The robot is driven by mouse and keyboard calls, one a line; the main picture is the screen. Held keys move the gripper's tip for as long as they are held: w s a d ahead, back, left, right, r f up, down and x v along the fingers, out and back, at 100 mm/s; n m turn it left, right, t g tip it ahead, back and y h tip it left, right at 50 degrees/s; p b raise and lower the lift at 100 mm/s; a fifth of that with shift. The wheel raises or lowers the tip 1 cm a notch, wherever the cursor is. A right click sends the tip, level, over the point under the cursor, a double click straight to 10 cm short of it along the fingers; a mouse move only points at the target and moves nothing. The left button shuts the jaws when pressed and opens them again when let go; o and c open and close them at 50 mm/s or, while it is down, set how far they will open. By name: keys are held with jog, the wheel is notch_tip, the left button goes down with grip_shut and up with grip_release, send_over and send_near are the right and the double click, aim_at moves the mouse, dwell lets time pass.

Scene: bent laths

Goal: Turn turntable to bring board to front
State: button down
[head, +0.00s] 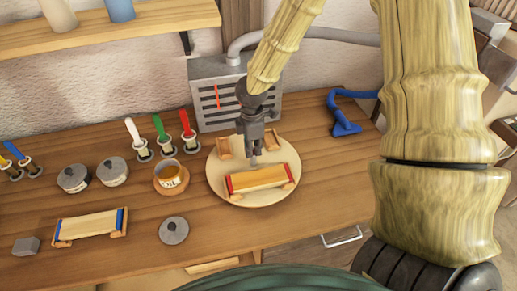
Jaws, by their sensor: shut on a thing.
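The turntable (214,172) is a pale round wooden disc on the bench. A bent lath board (259,179) with red end pieces lies across its near half, slightly tilted, on small wooden supports. Two empty wooden supports (224,147) stand on its far half. My gripper (255,159) points down over the disc's middle, just behind the board. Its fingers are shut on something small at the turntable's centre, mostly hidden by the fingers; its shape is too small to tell.
Another board with blue ends (89,227) lies front left.

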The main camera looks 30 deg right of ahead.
jog(key=shift+w+r, duration=0.1)
jog(key=shift+w, duration=0.05)
jog(key=c, duration=1.6)
grip_release()
jog(key=shift+o, duration=0.2)
notch_tip(320, 180, up, 12)
